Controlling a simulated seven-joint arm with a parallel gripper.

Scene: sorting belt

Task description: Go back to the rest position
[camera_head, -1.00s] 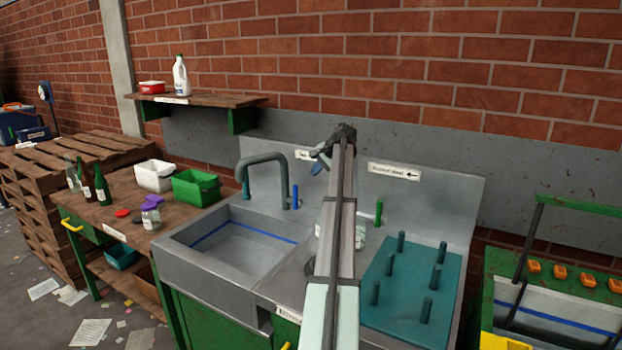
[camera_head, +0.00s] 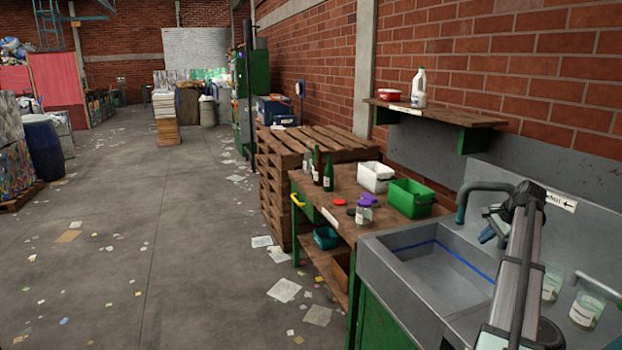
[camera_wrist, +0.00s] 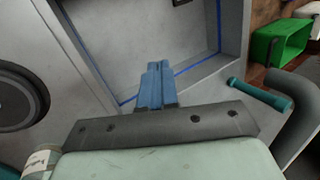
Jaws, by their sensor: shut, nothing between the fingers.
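My gripper shows in the wrist view (camera_wrist: 155,85) with its two blue fingers pressed together and nothing between them. In the head view my arm reaches in from the lower right, and the blue gripper (camera_head: 491,226) shows in part beside the arm, near the tap. The sink (camera_head: 375,265) has a blue line around its inner wall. The grey tap (camera_head: 470,190) stands behind the basin.
Two labelled jars (camera_head: 586,308) stand right of my arm. The wooden bench (camera_head: 345,185) left of the sink carries bottles, a white tub (camera_head: 376,182), a green tub (camera_head: 411,205) and lids. A shelf (camera_head: 455,113) hangs above. The floor at left is open, with scattered papers.

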